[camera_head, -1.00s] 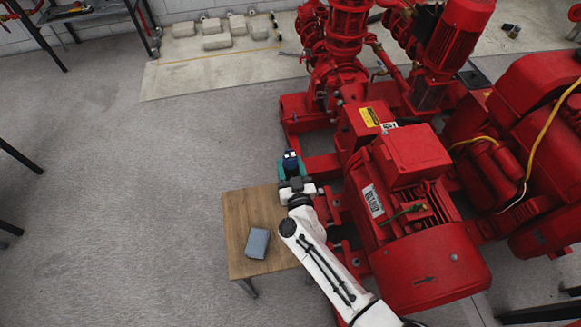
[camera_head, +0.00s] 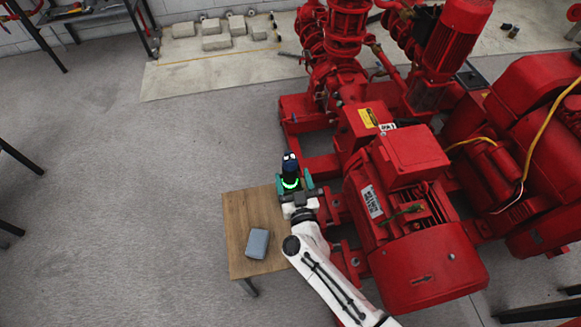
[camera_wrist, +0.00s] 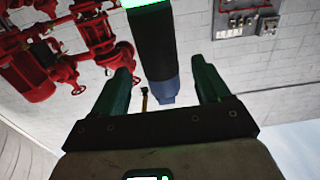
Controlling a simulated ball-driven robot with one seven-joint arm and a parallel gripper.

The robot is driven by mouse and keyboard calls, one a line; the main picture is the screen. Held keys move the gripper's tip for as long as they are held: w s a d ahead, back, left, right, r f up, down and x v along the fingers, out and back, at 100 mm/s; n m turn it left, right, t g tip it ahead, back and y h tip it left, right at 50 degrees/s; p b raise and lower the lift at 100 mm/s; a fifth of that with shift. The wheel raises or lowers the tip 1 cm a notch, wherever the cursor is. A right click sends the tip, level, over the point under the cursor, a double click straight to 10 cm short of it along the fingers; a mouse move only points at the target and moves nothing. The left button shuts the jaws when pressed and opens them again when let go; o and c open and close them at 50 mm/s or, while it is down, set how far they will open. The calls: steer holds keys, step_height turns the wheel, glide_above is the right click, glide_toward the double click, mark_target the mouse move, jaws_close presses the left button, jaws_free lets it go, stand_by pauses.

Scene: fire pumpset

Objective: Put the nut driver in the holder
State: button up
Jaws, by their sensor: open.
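A dark upright tool with a blue end, which looks to be the nut driver (camera_head: 290,164), stands past the far right corner of the small wooden table. A glowing green ring (camera_head: 290,185) circles its lower part; this may belong to the holder, whose body is hidden. My gripper (camera_head: 294,187) has teal fingers and is open, one finger to each side of the tool. In the wrist view the tool (camera_wrist: 153,45) hangs from the top of the picture between my spread fingers, its blue end inward, with clear gaps to both.
A wooden table (camera_head: 235,225) carries a grey-blue box (camera_head: 257,243). The red pump and motor set (camera_head: 405,155) stands close to the right of my gripper and arm. Open grey floor (camera_head: 130,210) lies to the left. Concrete blocks (camera_head: 216,42) lie at the back.

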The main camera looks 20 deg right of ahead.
steer(key=s+a+p, duration=0.1)
steer(key=s, duration=0.7)
steer(key=shift+a, duration=0.3)
steer(key=s+a+r+n+g+y, duration=0.3)
steer(key=a+n+g+y, duration=0.25)
steer(key=y, duration=0.35)
steer(key=s+d+r+m+g+h, duration=0.2)
steer(key=s+d+g, duration=0.3)
steer(key=s+d, duration=0.3)
steer(key=s+d+r+m+g+h, duration=0.1)
steer(key=s+d+g, duration=0.5)
steer(key=s, duration=0.7)
steer(key=d+r+h, duration=0.1)
steer(key=h, duration=0.1)
steer(key=shift+d+m+h, duration=0.35)
steer(key=shift+d+h, duration=0.05)
